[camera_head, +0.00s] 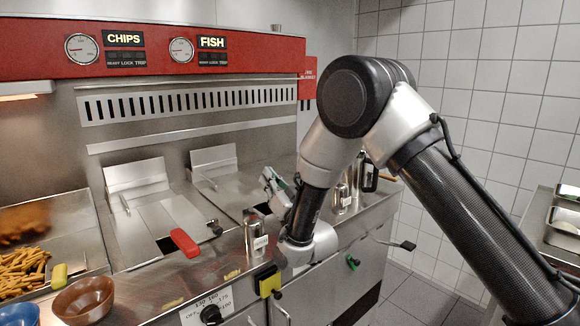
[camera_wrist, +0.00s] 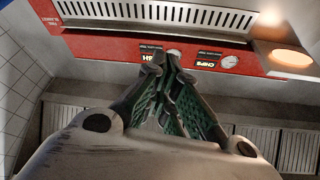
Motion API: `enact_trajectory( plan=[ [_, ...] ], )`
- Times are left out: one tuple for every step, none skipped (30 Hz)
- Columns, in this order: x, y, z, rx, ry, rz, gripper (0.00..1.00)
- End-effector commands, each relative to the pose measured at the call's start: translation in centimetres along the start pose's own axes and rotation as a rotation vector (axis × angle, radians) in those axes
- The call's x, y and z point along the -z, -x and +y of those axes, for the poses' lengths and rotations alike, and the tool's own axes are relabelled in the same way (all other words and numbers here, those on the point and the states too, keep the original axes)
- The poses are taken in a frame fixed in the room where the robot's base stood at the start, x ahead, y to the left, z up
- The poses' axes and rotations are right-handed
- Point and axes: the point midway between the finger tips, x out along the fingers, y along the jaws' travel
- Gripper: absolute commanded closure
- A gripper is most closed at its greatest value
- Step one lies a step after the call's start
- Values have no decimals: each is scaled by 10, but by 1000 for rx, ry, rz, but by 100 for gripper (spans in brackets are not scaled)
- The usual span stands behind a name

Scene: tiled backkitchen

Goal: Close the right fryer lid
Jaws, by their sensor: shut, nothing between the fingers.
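The right fryer lid (camera_head: 213,160) is a steel panel standing tilted up at the back of the right fryer bay, under the FISH dial, with a small handle low on its front. Flat steel (camera_head: 238,190) extends in front of it; I cannot tell whether this belongs to the lid. My gripper (camera_head: 272,180) is above the counter, to the right of the raised panel and apart from it. My forearm and wrist partly hide the bay's right side. In the wrist view, my gripper (camera_wrist: 168,72) is shut and empty, its fingertips pointing toward the red control panel (camera_wrist: 130,48).
The left lid (camera_head: 137,177) stands beside it. A red handle (camera_head: 185,243) and a steel canister (camera_head: 256,236) are at the counter front. Chips (camera_head: 22,268) and bowls (camera_head: 83,300) lie at left. Bottles (camera_head: 369,175) stand behind my arm. Tiled wall is right.

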Motion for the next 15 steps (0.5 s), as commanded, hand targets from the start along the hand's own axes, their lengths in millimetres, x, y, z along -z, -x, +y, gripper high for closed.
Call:
enact_trajectory(
  plan=[
    [-8,2,-3,11,23,-2,100],
    [-11,3,-5,17,37,-2,100],
    [-16,5,-7,24,56,-2,100],
    [-18,6,-8,29,67,-2,100],
    [-20,7,-9,34,79,-1,100],
    [-23,8,-10,40,92,0,100],
    [-26,9,-11,43,101,0,100],
    [-27,10,-12,46,109,-1,100],
    [-30,11,-12,50,118,-1,100],
    [-31,12,-13,52,124,-1,100],
    [-32,12,-13,54,129,-1,100],
    [-33,13,-13,56,135,0,100],
    [-34,13,-14,58,138,0,100],
    [-34,14,-14,59,141,0,100],
    [-35,14,-14,60,143,0,100]
  ],
)
